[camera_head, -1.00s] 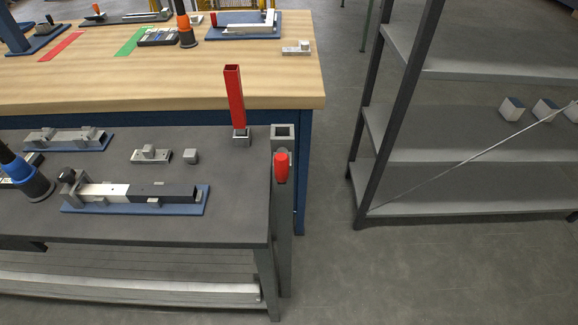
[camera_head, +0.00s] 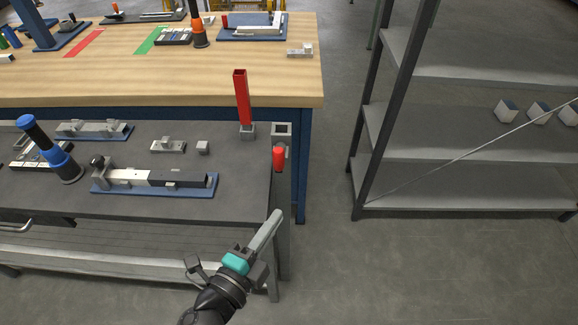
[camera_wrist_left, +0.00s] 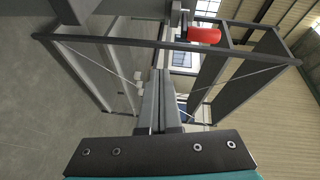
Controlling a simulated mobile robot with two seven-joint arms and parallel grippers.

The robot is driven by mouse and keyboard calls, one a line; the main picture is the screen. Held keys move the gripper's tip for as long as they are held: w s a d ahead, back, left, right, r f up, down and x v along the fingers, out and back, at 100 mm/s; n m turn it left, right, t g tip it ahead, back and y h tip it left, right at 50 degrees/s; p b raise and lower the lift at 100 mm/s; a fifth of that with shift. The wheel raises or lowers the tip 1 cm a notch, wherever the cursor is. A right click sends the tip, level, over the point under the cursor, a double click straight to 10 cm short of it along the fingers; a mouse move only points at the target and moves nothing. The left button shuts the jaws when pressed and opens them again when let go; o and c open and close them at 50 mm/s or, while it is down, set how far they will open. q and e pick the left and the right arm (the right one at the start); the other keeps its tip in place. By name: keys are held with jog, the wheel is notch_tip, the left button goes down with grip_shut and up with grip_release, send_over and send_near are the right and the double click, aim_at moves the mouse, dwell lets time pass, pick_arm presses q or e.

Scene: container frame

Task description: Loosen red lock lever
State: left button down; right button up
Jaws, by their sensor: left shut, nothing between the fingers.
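The red lock lever (camera_head: 279,157) sits on the grey upright post (camera_head: 282,178) at the right end of the dark workbench. It also shows in the left wrist view (camera_wrist_left: 204,35), at the upper right. My left gripper (camera_head: 276,216) is below the lever in the head view, its fingers pointing up towards it, and is apart from it. Its fingers are together and empty, and they show in the left wrist view (camera_wrist_left: 159,75) left of and below the lever. My right gripper is in neither view.
A red square tube (camera_head: 241,98) stands upright in a holder near the bench's right edge. A blue fixture (camera_head: 200,189) with light and dark bars lies on the bench. A grey shelf rack (camera_head: 425,150) stands right, with open floor between.

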aim_at(282, 169)
pick_arm(q)
notch_tip(282, 169, up, 6)
jog(key=d+m+h, duration=0.1)
jog(key=m, duration=0.1)
jog(key=d+r+p+x, duration=0.1)
jog(key=p+x, duration=0.2)
jog(key=x, duration=0.7)
jog(key=shift+t, duration=0.4)
jog(key=a, duration=0.4)
jog(key=shift+s+a+b, duration=0.1)
jog(key=shift+a+b, duration=0.3)
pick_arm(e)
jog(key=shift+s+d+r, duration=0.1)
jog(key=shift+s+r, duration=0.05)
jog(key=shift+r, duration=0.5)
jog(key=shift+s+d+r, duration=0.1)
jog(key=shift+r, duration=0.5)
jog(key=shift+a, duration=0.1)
pick_arm(q)
jog(key=shift+a+m+h, duration=0.15)
jog(key=shift+m+h, duration=0.15)
jog(key=shift+m, duration=0.1)
jog(key=shift+a+g+h, duration=0.15)
jog(key=shift+g+h, duration=0.15)
